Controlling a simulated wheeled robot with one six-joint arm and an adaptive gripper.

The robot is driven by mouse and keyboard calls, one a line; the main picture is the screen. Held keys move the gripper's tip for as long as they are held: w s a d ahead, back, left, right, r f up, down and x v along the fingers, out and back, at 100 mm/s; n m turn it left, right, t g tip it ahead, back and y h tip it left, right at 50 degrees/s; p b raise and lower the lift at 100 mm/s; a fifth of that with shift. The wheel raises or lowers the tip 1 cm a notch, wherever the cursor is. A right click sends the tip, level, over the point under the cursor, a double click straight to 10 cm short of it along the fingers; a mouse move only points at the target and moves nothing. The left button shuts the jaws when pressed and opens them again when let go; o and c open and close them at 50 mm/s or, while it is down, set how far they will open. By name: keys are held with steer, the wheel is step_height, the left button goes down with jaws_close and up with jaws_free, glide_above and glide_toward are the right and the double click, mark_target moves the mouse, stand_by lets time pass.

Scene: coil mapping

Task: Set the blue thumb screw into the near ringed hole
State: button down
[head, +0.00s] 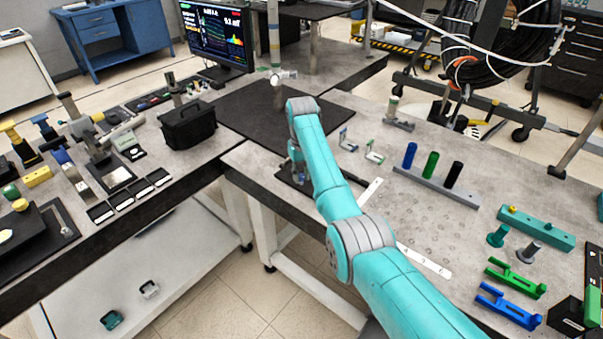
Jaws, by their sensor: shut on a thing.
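My gripper (297,168) hangs at the far end of my teal arm, low over the dark mat's near edge. It is small and partly covered by the arm. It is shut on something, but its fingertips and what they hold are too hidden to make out. I cannot pick out a blue thumb screw with certainty. Faint ring marks (428,226) lie on the grey tabletop right of my arm, by a white numbered strip (425,261). I cannot tell which one is the near ringed hole.
Blue (410,155), green and black cylinders stand on a grey bar (440,189). Right of the rings are a teal block (537,228), teal (498,236) and grey knobs, and green (517,278) and blue brackets (508,305). A black case (188,125) stands left.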

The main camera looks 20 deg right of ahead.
steer(key=shift+f, duration=0.55)
stand_by(0.6)
steer(key=m, duration=0.5)
steer(key=c, duration=0.9)
jaws_free()
step_height(320, 180, up, 12)
steer(key=shift+f, duration=0.1)
